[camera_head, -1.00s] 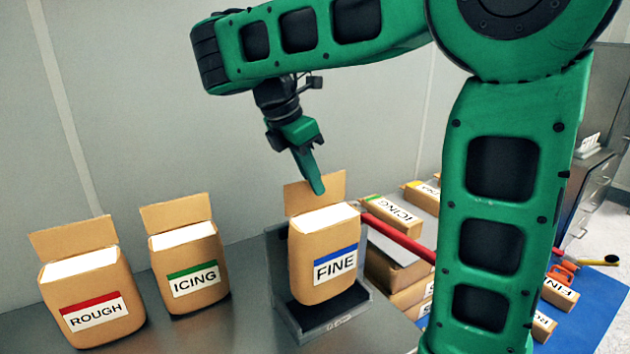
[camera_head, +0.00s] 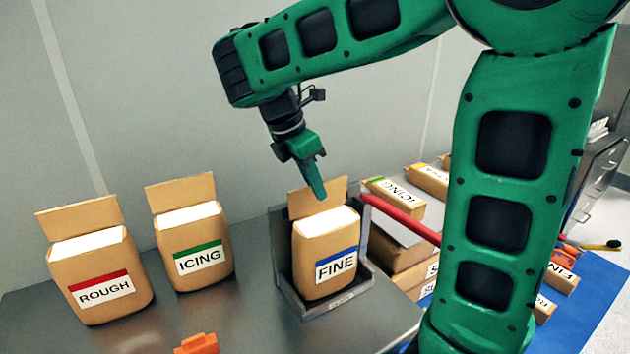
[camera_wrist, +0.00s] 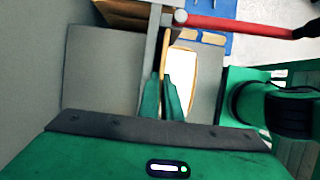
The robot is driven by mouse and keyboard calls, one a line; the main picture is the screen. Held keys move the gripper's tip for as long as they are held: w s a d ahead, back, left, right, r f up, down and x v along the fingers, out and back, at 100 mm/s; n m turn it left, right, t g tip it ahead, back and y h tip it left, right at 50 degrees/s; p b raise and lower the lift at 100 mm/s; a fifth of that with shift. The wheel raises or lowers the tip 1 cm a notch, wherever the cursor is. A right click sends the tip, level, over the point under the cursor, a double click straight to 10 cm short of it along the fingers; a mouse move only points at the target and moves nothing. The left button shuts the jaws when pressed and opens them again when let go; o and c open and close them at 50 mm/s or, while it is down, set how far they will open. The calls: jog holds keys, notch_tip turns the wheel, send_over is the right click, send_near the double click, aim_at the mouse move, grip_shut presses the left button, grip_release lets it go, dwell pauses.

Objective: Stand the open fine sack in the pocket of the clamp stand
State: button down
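The fine sack (camera_head: 322,282), tan with a blue-banded FINE label, stands upright with its white top open and its back flap raised. Its base sits inside the pocket of the grey clamp stand (camera_head: 288,296), behind the low front lip, which hides the bottom edge. My gripper (camera_head: 318,190) points down at the sack's raised back flap. In the wrist view, the green fingers (camera_wrist: 161,95) lie close on either side of the thin tan flap, and the sack's white opening (camera_wrist: 182,70) shows beside them. The stand's red lever (camera_head: 400,219) sticks out to the right.
The open rough sack (camera_head: 95,270) and icing sack (camera_head: 195,262) stand to the left on the grey bench (camera_head: 240,318). An orange object (camera_head: 198,344) lies at the near edge. Several closed packs, including an icing one (camera_head: 396,196), lie right of the stand, near a blue mat (camera_head: 598,300).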

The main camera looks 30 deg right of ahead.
jog(key=c, duration=2)
grip_release()
jog(key=shift+f, duration=0.1)
jog(key=shift+v, duration=3.85)
jog(key=shift+s, duration=0.1)
